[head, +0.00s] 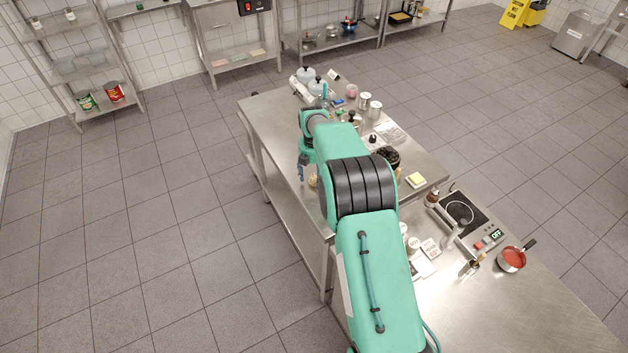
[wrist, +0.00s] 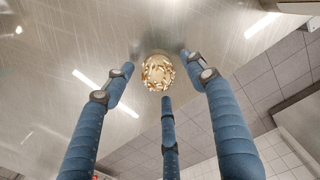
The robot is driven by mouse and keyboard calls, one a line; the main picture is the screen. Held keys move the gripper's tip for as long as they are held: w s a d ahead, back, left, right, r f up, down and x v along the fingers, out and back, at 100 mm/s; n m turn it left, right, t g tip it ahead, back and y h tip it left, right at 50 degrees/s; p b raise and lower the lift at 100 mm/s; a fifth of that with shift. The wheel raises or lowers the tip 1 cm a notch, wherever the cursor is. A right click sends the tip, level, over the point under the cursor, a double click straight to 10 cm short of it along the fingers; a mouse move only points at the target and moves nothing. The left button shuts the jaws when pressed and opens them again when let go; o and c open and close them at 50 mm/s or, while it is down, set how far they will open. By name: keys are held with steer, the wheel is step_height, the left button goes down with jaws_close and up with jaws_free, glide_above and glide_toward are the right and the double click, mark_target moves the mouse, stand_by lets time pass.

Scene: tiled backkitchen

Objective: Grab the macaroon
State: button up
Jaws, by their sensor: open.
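A round, tan macaroon (wrist: 158,72) with pale flakes on it rests on the shiny metal table, seen in the wrist view. In the head view a small tan patch (head: 313,181) shows beside my arm, largely hidden by it; I cannot tell for sure that it is the macaroon. My gripper (head: 301,172) points down over the left part of the table. Its three blue fingers are open and spread around the macaroon in the wrist view, with visible gaps to it. Nothing is between the fingers in their grip.
Jars (head: 375,108), a yellow block (head: 416,180) and a dark container (head: 388,156) stand on the table to the right of my arm. A hob (head: 460,213) and a red-filled pan (head: 511,259) are further right. The table's left edge is close to my gripper.

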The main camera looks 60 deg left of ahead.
steer(key=shift+f, duration=0.65)
steer(key=c, duration=1)
